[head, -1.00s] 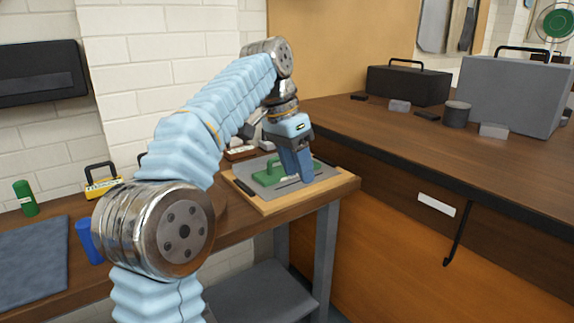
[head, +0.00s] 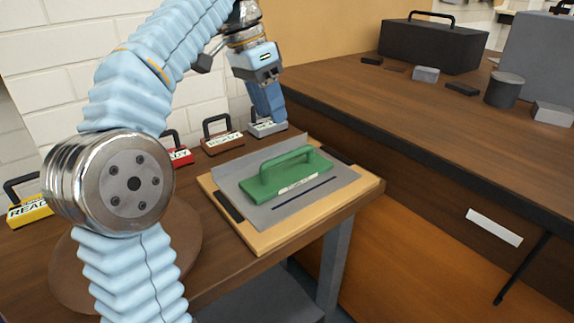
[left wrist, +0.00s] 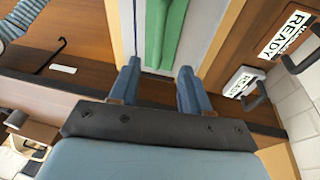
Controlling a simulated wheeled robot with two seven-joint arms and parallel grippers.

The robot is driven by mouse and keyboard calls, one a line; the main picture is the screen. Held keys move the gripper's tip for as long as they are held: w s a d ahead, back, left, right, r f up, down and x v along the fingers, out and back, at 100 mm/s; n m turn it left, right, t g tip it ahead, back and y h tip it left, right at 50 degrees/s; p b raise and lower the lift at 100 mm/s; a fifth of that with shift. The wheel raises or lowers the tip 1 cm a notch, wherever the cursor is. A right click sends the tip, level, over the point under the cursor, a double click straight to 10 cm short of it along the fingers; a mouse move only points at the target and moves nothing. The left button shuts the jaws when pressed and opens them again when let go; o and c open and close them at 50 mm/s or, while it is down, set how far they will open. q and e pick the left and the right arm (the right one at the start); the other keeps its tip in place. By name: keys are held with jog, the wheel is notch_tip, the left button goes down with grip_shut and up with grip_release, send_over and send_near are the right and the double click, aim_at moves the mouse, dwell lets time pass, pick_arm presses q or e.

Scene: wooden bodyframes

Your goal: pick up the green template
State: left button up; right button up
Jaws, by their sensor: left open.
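The green template (head: 286,174) is a flat green block with an arched handle on top. It lies on a grey metal sheet (head: 330,190) with a dark slot, on a light wooden board (head: 262,238) at the bench corner. My left gripper (head: 270,118) is above the bench behind the board, apart from the template. In the left wrist view its two blue fingers (left wrist: 157,90) are open with nothing between them. Part of the template (left wrist: 165,30) shows beyond the fingertips there. My right gripper is not in view.
Behind the board stand a grey-white block with a handle (head: 262,128), a brown one (head: 222,142) and a red one (head: 178,154), with a yellow one (head: 30,210) at left. A higher brown counter (head: 400,95) borders the right side.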

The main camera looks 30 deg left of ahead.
aim_at(288, 156)
pick_arm(q)
jog(key=x, duration=1.2)
jog(key=shift+d+r, duration=0.1)
jog(key=shift+d, duration=0.05)
jog(key=shift+w, duration=0.1)
jog(key=shift+c, duration=0.4)
grip_shut()
